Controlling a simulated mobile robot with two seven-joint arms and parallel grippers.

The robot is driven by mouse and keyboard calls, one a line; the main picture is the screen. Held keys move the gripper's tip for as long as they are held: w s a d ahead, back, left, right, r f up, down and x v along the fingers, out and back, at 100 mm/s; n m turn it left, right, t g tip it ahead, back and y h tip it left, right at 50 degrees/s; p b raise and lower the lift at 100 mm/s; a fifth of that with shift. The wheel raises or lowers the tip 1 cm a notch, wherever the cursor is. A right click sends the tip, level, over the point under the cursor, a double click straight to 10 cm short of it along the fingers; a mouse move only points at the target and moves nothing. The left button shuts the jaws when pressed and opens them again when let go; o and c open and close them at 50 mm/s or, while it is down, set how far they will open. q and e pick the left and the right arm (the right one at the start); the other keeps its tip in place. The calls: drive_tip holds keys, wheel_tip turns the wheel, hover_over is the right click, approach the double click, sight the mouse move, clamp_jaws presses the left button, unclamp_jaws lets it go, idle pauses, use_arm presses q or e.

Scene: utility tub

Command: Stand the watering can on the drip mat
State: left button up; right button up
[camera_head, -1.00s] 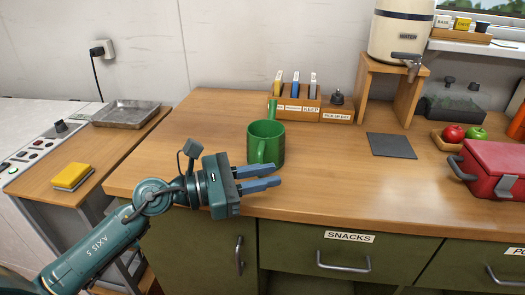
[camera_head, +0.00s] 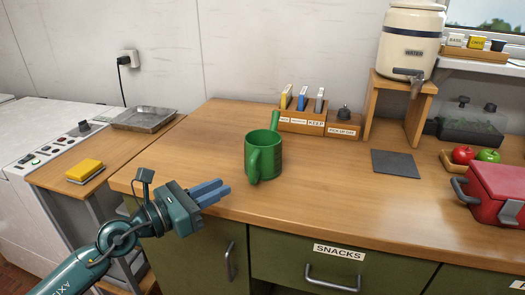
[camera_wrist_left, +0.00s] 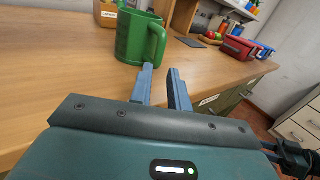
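The green watering can (camera_head: 265,158) stands upright on the wooden counter, its handle towards me and its spout up at the back. In the left wrist view the can (camera_wrist_left: 133,38) is just beyond the fingers, handle on the right. The dark grey square drip mat (camera_head: 397,163) lies flat and bare on the counter, right of the can. It also shows in the left wrist view (camera_wrist_left: 190,42). My left gripper (camera_head: 221,190) is at the counter's front edge, left of and nearer than the can, not touching it. Its blue fingers are apart with nothing between them. My right gripper is out of view.
A rack of upright packets (camera_head: 302,121) stands behind the can. A water dispenser (camera_head: 411,42) sits on a wooden stand (camera_head: 373,105) behind the mat. A red toolbox (camera_head: 497,190) and a fruit tray (camera_head: 451,160) are right of the mat. The counter between can and mat is clear.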

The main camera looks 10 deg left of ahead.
sight(253, 181)
use_arm(q)
drive_tip(key=x, duration=0.4)
drive_tip(key=shift+w+d+p, duration=0.2)
drive_tip(key=shift+w+p, duration=0.1)
drive_tip(key=shift+p, duration=0.05)
drive_tip(key=shift+p+x, duration=0.3)
drive_tip(key=shift+x, duration=2.4)
drive_tip(key=shift+c, duration=0.5)
clamp_jaws()
